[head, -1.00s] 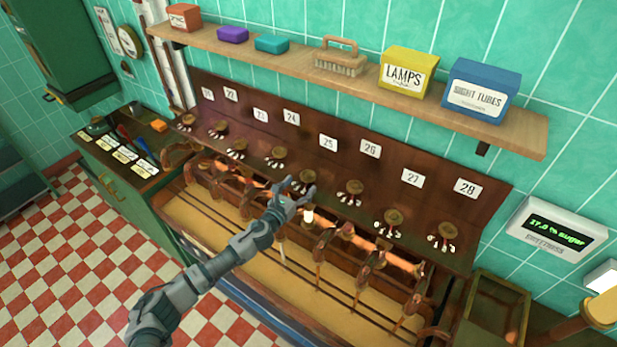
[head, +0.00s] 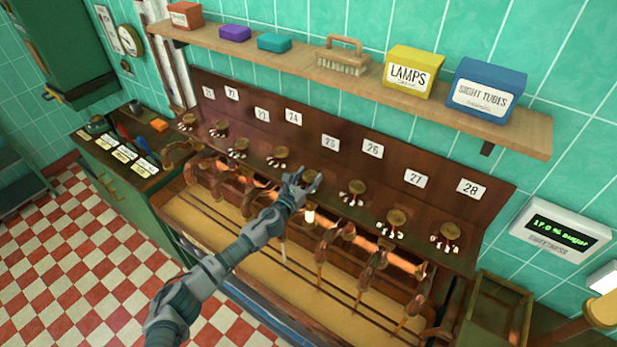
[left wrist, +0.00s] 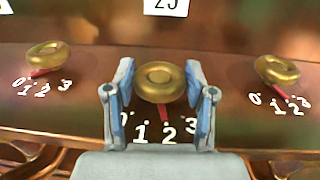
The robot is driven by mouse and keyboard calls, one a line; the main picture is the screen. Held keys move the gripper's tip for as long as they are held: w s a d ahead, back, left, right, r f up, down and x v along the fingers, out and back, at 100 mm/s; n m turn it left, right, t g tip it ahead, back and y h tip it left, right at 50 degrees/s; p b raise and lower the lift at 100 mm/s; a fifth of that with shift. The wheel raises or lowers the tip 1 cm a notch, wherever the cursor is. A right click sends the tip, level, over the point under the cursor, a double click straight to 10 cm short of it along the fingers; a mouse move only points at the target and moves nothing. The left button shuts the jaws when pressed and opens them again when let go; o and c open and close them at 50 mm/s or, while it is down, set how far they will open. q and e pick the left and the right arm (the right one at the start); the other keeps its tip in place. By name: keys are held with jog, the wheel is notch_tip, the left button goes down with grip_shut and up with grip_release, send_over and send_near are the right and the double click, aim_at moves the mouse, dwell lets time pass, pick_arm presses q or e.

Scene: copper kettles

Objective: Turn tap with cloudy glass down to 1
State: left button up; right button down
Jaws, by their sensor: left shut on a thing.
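My left gripper (head: 303,187) is at the brass knob below plate 25 (head: 330,143). In the left wrist view this knob (left wrist: 159,80) sits between the two blue-grey fingers (left wrist: 160,95), which are shut on it. The taps and narrow sight glasses hang below the panel, such as the tap at the right (head: 412,300). My forearm covers part of them, and I cannot tell which glass is cloudy. My right gripper is out of view.
Neighbouring knobs stand close on both sides, under plate 24 (head: 277,157) and plate 26 (head: 356,188). A shelf (head: 290,55) with boxes and a brush runs above the panel. A display (head: 560,228) at right reads 17.0 % sugar. Label cards lie on the left counter (head: 165,178).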

pick_arm(q)
jog(key=shift+f, duration=0.15)
jog(key=shift+a+f+m+g+h+b, duration=0.1)
jog(key=shift+m+g+h+b, duration=0.75)
jog(key=shift+h, duration=0.35)
jog(key=m+g+h+b, duration=0.1)
jog(key=b, duration=0.2)
jog(key=m+g+h+b, duration=0.2)
jog(key=b, duration=0.1)
jog(key=shift+w+a+f+g, duration=0.1)
jog(key=shift+w+f+g, duration=0.05)
jog(key=shift+g, duration=0.1)
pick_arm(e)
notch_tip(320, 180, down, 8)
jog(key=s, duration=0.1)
pick_arm(q)
jog(key=shift+m+g+h+b, duration=0.5)
jog(key=shift+m+g+b, duration=0.1)
jog(key=shift+b, duration=0.6)
jog(key=shift+r, duration=0.2)
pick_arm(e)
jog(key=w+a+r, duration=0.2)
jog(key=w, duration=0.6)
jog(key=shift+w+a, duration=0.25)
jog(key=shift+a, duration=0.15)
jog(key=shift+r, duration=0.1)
